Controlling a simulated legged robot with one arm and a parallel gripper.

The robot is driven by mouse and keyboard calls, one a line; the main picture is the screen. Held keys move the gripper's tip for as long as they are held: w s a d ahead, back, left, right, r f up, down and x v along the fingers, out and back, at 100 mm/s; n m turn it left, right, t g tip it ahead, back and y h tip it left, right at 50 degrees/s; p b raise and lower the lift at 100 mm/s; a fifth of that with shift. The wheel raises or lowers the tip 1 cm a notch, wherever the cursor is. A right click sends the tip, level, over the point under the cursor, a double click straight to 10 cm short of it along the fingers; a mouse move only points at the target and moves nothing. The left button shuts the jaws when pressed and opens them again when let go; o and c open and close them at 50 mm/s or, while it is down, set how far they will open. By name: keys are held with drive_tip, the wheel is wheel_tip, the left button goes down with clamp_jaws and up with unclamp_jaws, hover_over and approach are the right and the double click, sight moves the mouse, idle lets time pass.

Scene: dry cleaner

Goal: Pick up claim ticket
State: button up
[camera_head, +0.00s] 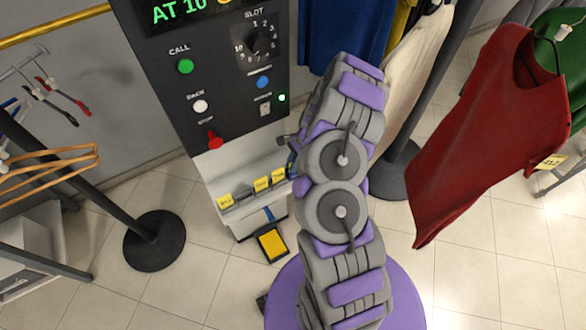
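Several small yellow tickets stand in a white tray (243,213) at the foot of the dark control panel. One ticket (225,201) is at the tray's left end. Two more, a middle ticket (262,184) and a right ticket (278,175), stand close together to its right. The print on them is too small to read. My grey and purple arm rises just right of the tray. My gripper (288,152) is mostly hidden behind the arm, near the tray's right end; its fingers are not clear.
The control panel (222,95) has buttons and a dial. A yellow pedal (272,243) is on the floor below the tray. A red garment (490,125) with a yellow tag hangs at right. A dark post base (154,240) and hangers (50,165) are at left.

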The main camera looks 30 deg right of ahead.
drive_tip(key=shift+d, duration=0.3)
clamp_jaws()
drive_tip(key=shift+d, duration=0.15)
drive_tip(key=shift+r, duration=0.6)
wheel_tip(320, 180, up, 17)
drive_tip(key=p, duration=0.2)
drive_tip(key=shift+f+p, duration=0.15)
drive_tip(key=shift+p, duration=0.25)
